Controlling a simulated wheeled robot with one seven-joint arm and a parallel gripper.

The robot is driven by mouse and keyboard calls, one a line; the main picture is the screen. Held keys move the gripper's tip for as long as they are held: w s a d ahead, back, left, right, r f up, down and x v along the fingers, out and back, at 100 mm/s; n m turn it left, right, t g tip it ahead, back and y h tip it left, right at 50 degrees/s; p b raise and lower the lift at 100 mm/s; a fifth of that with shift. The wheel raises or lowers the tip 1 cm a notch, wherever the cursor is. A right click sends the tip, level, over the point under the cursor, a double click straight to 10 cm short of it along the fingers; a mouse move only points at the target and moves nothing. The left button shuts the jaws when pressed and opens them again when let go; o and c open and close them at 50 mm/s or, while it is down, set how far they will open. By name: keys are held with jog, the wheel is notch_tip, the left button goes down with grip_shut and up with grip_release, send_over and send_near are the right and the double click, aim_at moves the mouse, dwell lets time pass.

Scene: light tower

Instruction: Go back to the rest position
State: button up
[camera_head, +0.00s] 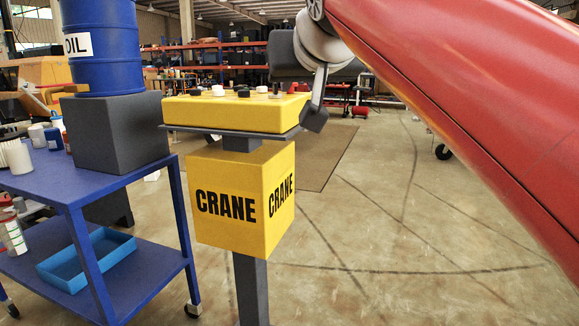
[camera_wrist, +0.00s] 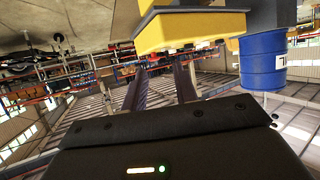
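The yellow crane control box (camera_head: 237,113) with several black and white knobs sits on a dark plate on a post. Below it is a yellow block marked CRANE (camera_head: 243,200). My gripper (camera_head: 316,108) is at the right end of the box in the head view, partly hidden by my wrist; I cannot tell whether it touches the box. In the wrist view, which is upside down, my gripper (camera_wrist: 159,82) has two dark fingers apart with nothing between them. The yellow box (camera_wrist: 192,32) shows above and beyond the fingertips there.
A blue cart (camera_head: 110,185) at left carries a dark box (camera_head: 121,132) with a blue OIL drum (camera_head: 103,50) on it, which also shows in the wrist view (camera_wrist: 263,62). A blue tray (camera_head: 85,260) lies on the lower shelf.

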jog(key=s+d+f+g, duration=0.2)
jog(key=s+d+f, duration=0.2)
jog(key=f, duration=0.8)
jog(key=s+d+f+m+g+h+p, duration=0.1)
jog(key=s+d+f+g, duration=0.2)
jog(key=f, duration=1)
jog(key=s+d+f+m+g+h, duration=0.1)
jog(key=s+d+f+g, duration=0.1)
jog(key=s+d+f, duration=0.4)
jog(key=s+f, duration=0.5)
jog(key=f, duration=0.2)
jog(key=shift+s+d, duration=0.15)
jog(key=shift+d, duration=0.1)
